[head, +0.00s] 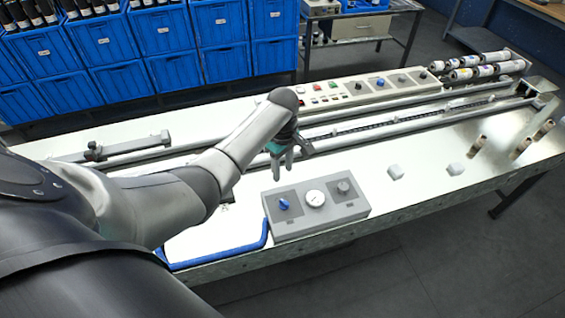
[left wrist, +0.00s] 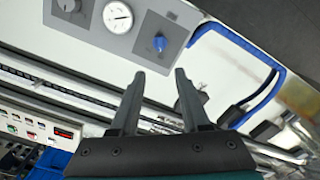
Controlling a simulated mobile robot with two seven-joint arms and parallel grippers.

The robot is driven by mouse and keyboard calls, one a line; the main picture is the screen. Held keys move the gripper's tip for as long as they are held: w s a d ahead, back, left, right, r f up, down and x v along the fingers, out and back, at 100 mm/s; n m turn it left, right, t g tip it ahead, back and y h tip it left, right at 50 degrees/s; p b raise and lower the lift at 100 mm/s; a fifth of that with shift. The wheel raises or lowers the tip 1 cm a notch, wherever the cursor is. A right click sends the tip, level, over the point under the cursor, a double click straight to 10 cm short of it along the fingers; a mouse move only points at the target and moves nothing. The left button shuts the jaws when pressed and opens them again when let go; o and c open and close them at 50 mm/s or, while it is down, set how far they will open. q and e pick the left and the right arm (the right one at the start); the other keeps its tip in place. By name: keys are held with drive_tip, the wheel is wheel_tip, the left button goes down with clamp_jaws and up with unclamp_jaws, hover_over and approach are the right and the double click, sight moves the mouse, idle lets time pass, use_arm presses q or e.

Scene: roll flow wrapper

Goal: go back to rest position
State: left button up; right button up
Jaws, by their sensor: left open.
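My left arm reaches in from the left in the head view, over a long white table (head: 415,185). Its gripper (head: 290,168) hangs above the table, behind a grey control box with a gauge (head: 318,207). In the left wrist view its two dark fingers (left wrist: 160,75) are apart with nothing between them. The same control box (left wrist: 120,22), with a white dial and blue knob, lies beyond the fingertips in that view. My right gripper is in neither view.
Long rails (head: 420,108) and a button panel (head: 365,88) run behind the gripper. Blue crates (head: 160,30) stand behind.

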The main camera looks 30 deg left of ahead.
use_arm(q)
drive_tip(key=shift+r, duration=0.45)
